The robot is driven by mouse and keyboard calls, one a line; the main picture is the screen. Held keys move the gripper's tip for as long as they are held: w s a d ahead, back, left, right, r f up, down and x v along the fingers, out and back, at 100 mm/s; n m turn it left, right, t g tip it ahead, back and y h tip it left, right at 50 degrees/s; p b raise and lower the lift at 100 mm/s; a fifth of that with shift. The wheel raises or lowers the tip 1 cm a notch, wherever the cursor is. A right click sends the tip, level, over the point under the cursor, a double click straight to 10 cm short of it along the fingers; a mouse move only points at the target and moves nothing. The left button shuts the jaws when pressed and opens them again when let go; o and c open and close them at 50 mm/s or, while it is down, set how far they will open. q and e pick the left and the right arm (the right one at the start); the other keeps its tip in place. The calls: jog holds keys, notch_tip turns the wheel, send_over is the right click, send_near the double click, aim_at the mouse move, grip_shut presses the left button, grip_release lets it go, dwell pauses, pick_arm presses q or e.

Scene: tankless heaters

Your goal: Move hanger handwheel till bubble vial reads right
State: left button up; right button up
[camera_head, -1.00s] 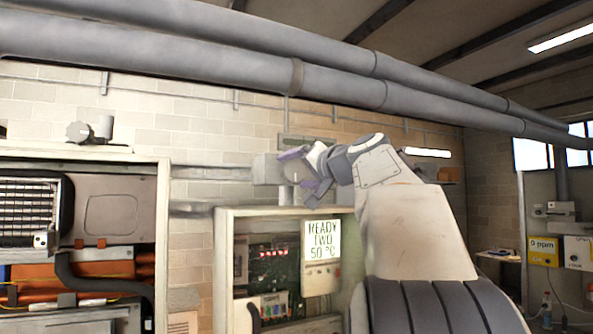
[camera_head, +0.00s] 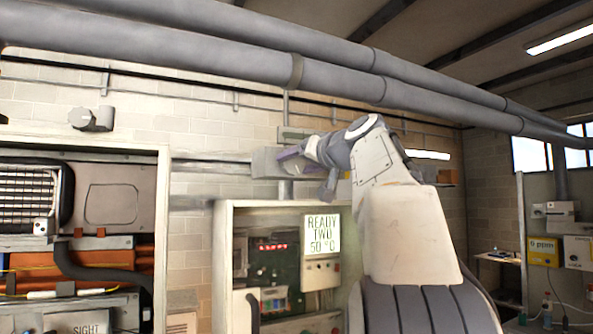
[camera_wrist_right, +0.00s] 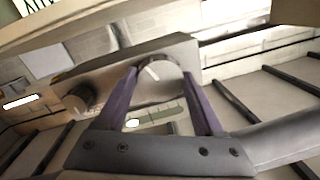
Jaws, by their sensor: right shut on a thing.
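The handwheel (camera_wrist_right: 158,76) is a round grey knob with a white mark, on the face of a grey hanger block (camera_wrist_right: 178,47). In the right wrist view my right gripper (camera_wrist_right: 160,72) has its two purple fingers on either side of the wheel, shut on it. A greenish bubble vial (camera_wrist_right: 155,117) shows between the fingers below the wheel, with a pale bubble toward its left end. In the head view the right gripper (camera_head: 298,160) is at the block (camera_head: 268,163), and the wheel is hidden behind it. My left gripper is not in view.
A second knob (camera_wrist_right: 76,100) is on the same block. Large grey pipes (camera_head: 200,52) run overhead. Below the block stands an open heater cabinet (camera_head: 224,260) with a display (camera_head: 322,233) reading "READY TWO 50 °C". Another open cabinet (camera_head: 162,220) is at left.

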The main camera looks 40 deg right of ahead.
jog(key=n+b, duration=0.1)
jog(key=n, duration=0.3)
jog(key=shift+h, duration=0.3)
jog(key=n, duration=0.5)
jog(key=shift+r+g+h+b, duration=0.15)
jog(key=shift+g+h+b, duration=0.15)
jog(key=shift+g, duration=0.1)
jog(key=shift+n, duration=0.3)
jog(key=o, duration=1.4)
jog(key=shift+s, duration=0.1)
